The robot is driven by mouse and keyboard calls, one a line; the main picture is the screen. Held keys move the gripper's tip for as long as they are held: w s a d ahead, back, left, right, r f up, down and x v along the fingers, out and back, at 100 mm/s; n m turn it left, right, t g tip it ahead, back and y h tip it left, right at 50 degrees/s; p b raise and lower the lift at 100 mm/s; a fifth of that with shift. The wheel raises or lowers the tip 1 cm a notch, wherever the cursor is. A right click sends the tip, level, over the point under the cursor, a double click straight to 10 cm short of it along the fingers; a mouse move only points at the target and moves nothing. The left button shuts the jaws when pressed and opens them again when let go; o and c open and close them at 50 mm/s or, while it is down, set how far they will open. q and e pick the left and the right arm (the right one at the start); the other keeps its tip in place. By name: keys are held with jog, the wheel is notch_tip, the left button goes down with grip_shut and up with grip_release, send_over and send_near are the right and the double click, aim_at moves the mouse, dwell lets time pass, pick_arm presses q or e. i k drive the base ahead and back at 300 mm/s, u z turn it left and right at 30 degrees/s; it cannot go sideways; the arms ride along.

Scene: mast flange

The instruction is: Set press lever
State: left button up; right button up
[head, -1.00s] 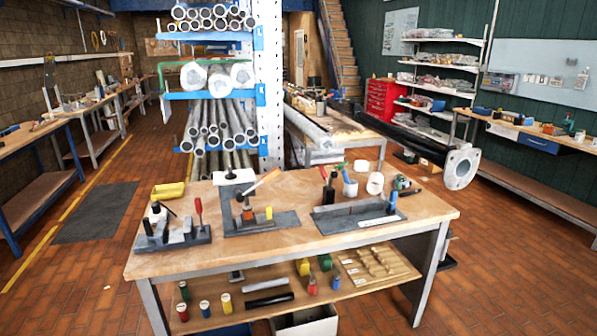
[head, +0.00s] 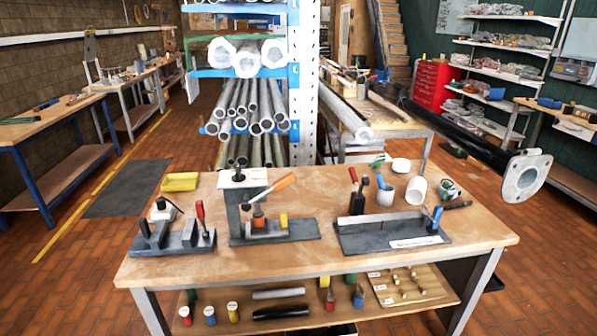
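The press (head: 240,205) stands on a grey base plate near the middle of the wooden workbench (head: 320,260) in the head view. Its lever (head: 279,186) has an orange grip and slants up to the right from the press column. A copper-coloured piece (head: 258,220) sits under the press head, and a small yellow block (head: 283,220) stands beside it on the base. Neither of my grippers shows in the head view.
A fixture with a red handle (head: 200,212) stands left of the press. A long grey fixture (head: 390,236) with a blue handle lies to the right. White cups (head: 416,190) stand behind it. A black flanged mast (head: 522,176) juts in at right.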

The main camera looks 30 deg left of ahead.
aim_at(290, 178)
jog(key=u, duration=0.45)
jog(key=i, duration=0.75)
jog(key=u, duration=0.65)
